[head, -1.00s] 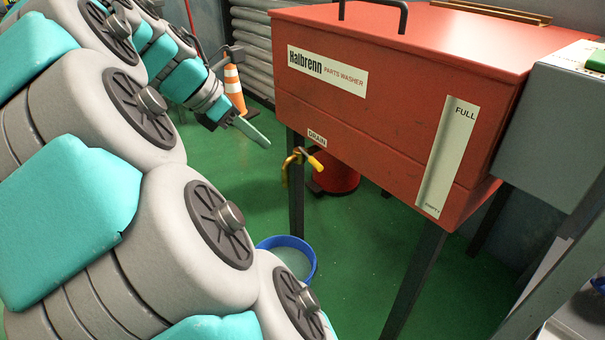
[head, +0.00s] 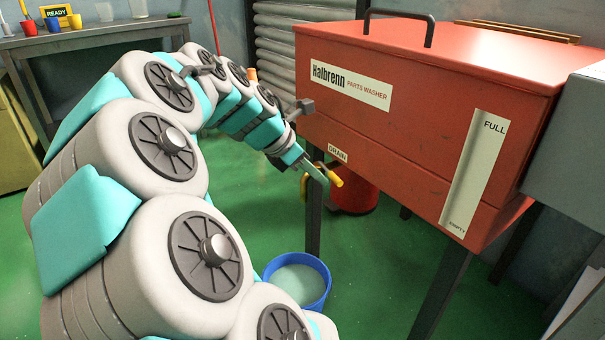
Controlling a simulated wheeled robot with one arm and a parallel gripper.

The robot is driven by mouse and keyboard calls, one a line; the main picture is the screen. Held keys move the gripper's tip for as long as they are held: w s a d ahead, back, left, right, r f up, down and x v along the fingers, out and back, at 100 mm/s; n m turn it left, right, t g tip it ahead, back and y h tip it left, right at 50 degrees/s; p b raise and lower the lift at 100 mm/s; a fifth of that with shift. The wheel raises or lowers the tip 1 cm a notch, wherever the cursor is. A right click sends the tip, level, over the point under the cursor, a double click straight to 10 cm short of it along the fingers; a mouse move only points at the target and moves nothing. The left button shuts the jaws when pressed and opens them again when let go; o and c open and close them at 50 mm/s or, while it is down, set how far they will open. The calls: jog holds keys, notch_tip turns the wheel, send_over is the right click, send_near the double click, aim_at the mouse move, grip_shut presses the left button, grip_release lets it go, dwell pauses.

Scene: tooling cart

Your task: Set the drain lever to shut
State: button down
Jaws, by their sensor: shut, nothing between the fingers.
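The drain valve is a brass tap (head: 306,184) under the red parts washer, at its left front corner, below the white DRAIN label (head: 337,152). Its lever has a yellow grip (head: 335,179) that points down and to the right. My gripper (head: 320,174) is shut and empty. Its fingertips overlap the tap beside the lever in the picture. I cannot tell whether they touch it. The fingers hide part of the tap and of the lever's inner end.
The red parts washer (head: 400,125) stands on dark legs. A blue bucket (head: 322,290) with pale liquid is on the green floor below the tap. A red container (head: 355,197) stands behind. A grey bench (head: 90,38) is at the back left.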

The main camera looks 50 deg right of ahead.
jog(key=shift+s+d+f, duration=0.1)
jog(key=shift+s+d, duration=0.2)
jog(key=shift+d, duration=0.2)
jog(key=shift+s+d+r+p, duration=0.15)
jog(key=shift+r+p, duration=0.2)
jog(key=shift+p, duration=0.6)
jog(key=shift+s+n+p, duration=0.1)
jog(key=shift+n+p, duration=0.2)
jog(key=shift+p, duration=0.35)
jog(key=p, duration=0.1)
jog(key=n+t+p, duration=0.1)
jog(key=p, duration=0.1)
jog(key=shift+s+d+h, duration=0.25)
jog(key=shift+h, duration=0.05)
jog(key=shift+s+d+f+n+p, duration=0.15)
jog(key=shift+f+n+p, duration=0.2)
jog(key=shift+p, duration=0.4)
